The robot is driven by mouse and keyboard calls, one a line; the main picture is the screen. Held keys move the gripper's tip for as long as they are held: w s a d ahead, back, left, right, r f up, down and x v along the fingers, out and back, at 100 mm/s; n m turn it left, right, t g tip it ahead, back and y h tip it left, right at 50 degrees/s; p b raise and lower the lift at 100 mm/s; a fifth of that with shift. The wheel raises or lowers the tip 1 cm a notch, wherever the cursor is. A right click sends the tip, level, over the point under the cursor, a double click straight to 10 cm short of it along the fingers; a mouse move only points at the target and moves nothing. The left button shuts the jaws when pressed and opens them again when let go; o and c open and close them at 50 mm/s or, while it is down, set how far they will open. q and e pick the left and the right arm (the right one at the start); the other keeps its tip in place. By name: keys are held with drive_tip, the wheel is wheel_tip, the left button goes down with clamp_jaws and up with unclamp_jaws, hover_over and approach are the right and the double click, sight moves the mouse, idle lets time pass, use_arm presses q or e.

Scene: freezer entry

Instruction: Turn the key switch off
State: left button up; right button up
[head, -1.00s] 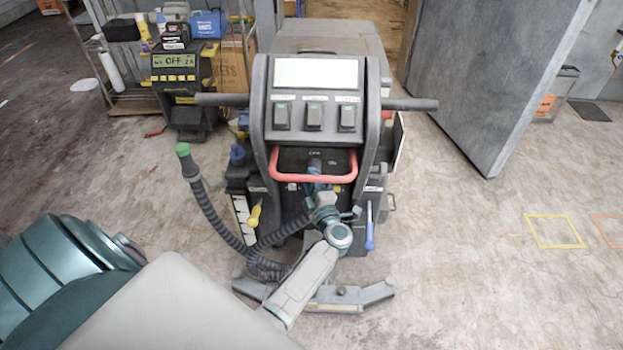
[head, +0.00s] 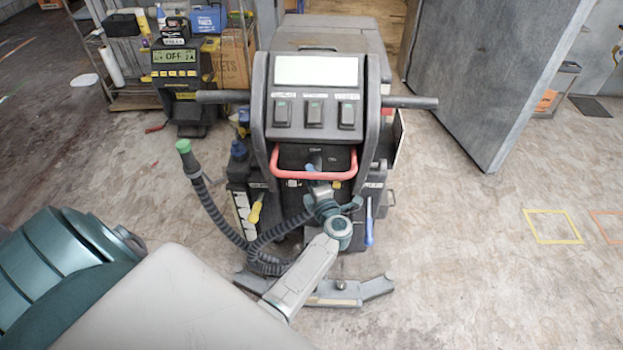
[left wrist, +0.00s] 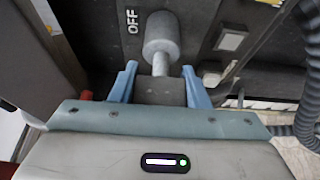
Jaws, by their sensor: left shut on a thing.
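The key switch is on the dark panel of the floor machine (head: 265,115), behind the red bar handle (head: 335,176). In the left wrist view its round grey knob (left wrist: 161,36) has a short stem running back between my fingers. My left gripper (left wrist: 160,85) has blue fingers on either side of the stem and is shut on the key switch. In the head view my left gripper (head: 314,172) is at the handle, and the key is small and partly hidden. My right gripper is not in view.
A ribbed hose with a green end (head: 183,146) stands left of the machine. A yellow-handled part (head: 255,212) and a blue-handled part (head: 369,234) flank my wrist. A grey door (head: 490,80) stands at right.

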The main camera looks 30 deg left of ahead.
use_arm(q)
drive_tip(key=o, duration=1)
drive_tip(key=p+v, duration=0.1)
drive_tip(key=v, duration=1)
drive_tip(key=shift+w+a, duration=0.1)
